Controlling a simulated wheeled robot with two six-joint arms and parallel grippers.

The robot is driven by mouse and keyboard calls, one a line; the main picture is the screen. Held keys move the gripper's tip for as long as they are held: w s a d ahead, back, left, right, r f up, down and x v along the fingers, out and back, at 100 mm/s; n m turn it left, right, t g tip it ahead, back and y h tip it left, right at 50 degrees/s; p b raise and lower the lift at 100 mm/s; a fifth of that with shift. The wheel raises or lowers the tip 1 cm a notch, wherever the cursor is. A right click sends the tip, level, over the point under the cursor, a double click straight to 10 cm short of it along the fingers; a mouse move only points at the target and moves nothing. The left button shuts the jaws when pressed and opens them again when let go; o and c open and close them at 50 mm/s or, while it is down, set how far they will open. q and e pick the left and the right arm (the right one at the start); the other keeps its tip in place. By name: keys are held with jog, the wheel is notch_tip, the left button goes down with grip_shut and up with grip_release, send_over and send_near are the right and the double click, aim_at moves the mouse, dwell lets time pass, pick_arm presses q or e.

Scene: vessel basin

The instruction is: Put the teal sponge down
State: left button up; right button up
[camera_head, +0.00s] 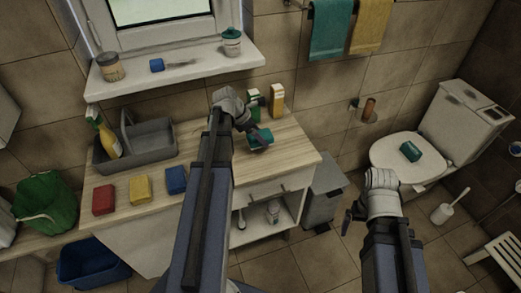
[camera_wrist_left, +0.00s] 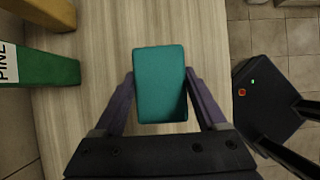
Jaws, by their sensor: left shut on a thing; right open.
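The teal sponge (camera_head: 262,140) is a small block at the right part of the wooden counter (camera_head: 292,160). My left gripper (camera_head: 252,136) is shut on the sponge. In the left wrist view the sponge (camera_wrist_left: 160,85) lies between the two fingers over the wood grain. I cannot tell whether its underside touches the wood. My right gripper (camera_head: 349,217) is open and empty, in front of the toilet. Another teal block (camera_head: 410,151) lies on the closed toilet lid (camera_head: 388,160).
Red (camera_head: 104,200), yellow (camera_head: 140,188) and blue (camera_head: 176,180) blocks line the counter's front left. A grey caddy (camera_head: 150,146) stands behind them. A green bottle (camera_head: 254,105) and a yellow-orange bottle (camera_head: 277,99) stand behind the sponge. A grey bin (camera_head: 323,190) stands right of the counter.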

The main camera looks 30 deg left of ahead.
aim_at(260, 150)
pick_arm(q)
jog(key=shift+f, duration=0.5)
pick_arm(e)
jog(key=shift+f, duration=0.45)
pick_arm(q)
notch_tip(260, 150, down, 3)
jog(key=b, duration=0.3)
jog(key=shift+f+b, duration=0.2)
jog(key=shift+b, duration=0.1)
pick_arm(e)
notch_tip(260, 150, down, 4)
jog(key=shift+r, duration=0.25)
pick_arm(q)
jog(key=shift+f, duration=0.2)
jog(key=o, duration=1.2)
jog(key=shift+o, duration=0.2)
pick_arm(e)
jog(key=shift+f, duration=0.15)
